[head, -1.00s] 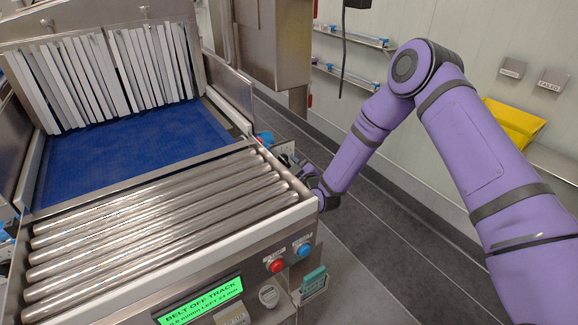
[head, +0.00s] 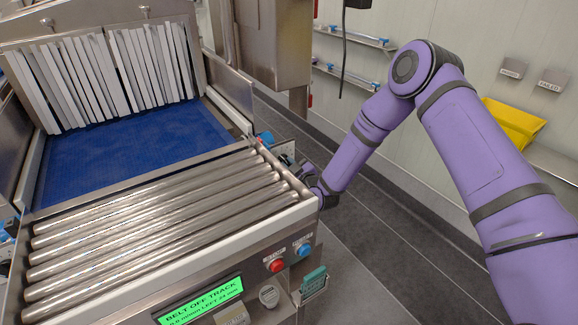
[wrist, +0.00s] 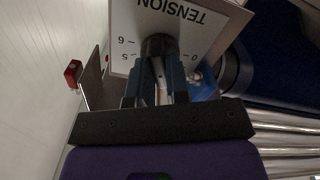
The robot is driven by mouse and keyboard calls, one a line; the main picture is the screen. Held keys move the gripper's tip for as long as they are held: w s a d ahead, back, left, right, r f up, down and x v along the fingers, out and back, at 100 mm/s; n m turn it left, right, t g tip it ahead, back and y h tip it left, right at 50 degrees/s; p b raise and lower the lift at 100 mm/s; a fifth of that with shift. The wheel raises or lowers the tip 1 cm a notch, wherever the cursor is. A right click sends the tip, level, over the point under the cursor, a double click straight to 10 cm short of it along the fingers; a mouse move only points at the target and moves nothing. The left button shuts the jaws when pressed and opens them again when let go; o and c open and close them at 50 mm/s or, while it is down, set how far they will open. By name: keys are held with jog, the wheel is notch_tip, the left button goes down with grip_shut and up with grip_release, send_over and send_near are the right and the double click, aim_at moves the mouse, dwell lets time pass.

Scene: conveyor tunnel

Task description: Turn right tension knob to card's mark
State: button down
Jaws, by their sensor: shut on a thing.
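The tension dial plate (wrist: 188,32) shows upside down in the wrist view, with the word TENSION and a few scale figures. A dark round knob (wrist: 158,44) stands at its lower edge. My gripper (wrist: 160,72) is shut on the knob, one finger on each side; a pale strip shows between the fingers. The fingers hide much of the knob, and I cannot read its setting. In the head view my gripper (head: 298,168) is at the right side of the conveyor, its tips partly hidden by the frame. I cannot make out a card with a mark.
Steel rollers (head: 160,215) and a blue belt (head: 130,145) lie left of my arm, below hanging strips (head: 105,70). The front panel has a green BELT OFF TRACK display (head: 202,300), a red button (head: 276,265) and a blue button (head: 304,249). The floor at right is clear.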

jog(key=m, duration=0.5)
jog(key=shift+f+m, duration=0.1)
jog(key=shift+m, duration=0.2)
jog(key=m, duration=0.5)
jog(key=shift+m, duration=0.3)
jog(key=c, duration=1.1)
grip_release()
jog(key=shift+s+d, duration=0.1)
jog(key=v, duration=1)
jog(key=shift+s+d, duration=0.25)
